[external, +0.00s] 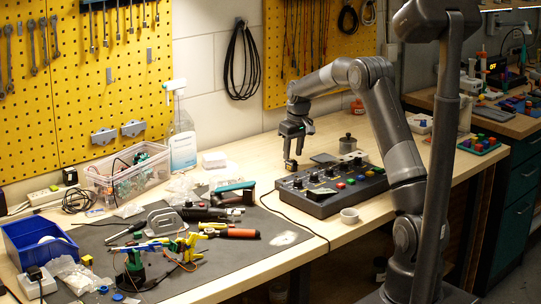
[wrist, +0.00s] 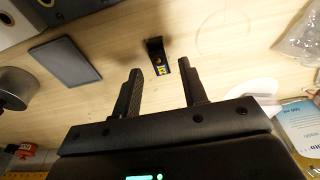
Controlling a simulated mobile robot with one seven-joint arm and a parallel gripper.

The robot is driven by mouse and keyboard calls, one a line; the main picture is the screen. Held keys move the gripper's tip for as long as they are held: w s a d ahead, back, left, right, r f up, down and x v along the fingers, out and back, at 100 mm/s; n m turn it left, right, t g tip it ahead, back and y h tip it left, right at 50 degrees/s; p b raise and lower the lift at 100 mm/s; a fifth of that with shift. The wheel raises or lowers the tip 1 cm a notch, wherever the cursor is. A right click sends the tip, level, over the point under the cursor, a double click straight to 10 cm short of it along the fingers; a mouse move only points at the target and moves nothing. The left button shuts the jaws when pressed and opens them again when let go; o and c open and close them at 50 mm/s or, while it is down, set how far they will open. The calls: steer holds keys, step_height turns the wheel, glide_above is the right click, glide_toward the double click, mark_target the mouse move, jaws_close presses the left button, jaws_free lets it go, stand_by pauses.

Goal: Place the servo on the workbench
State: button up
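My gripper (wrist: 161,69) is open, with one finger on each side of the servo's near end and a visible gap to both. The servo lies mostly just beyond the fingertips. In the external view my gripper (external: 291,163) points down low over the workbench (external: 248,158), behind the control box. The servo is too small to make out clearly there.
The control box (external: 325,203) with coloured buttons stands in front of my gripper. A dark flat plate (wrist: 65,62) and a metal pot (wrist: 15,88) lie left in the wrist view. A spray bottle (external: 181,140) and a cluttered dark mat (external: 270,258) are to the left.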

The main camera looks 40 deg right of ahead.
mark_target(295, 165)
step_height(295, 165, up, 9)
steer(key=s, duration=0.1)
steer(key=s+a+r, duration=0.6)
steer(key=s+r, duration=0.1)
steer(key=s, duration=0.1)
steer(key=s+a+r+t, duration=0.1)
steer(key=s+a+r, duration=0.15)
steer(key=s, duration=0.35)
steer(key=s+a+r+t, duration=0.1)
steer(key=s+a, duration=0.3)
steer(key=s, duration=0.2)
steer(key=s+a+f+t, duration=0.1)
steer(key=s+a+f, duration=0.1)
steer(key=s, duration=0.8)
steer(key=s+a+f, duration=0.3)
steer(key=s, duration=0.7)
steer(key=shift+s+a+t, duration=0.25)
steer(key=shift+s+t, duration=0.15)
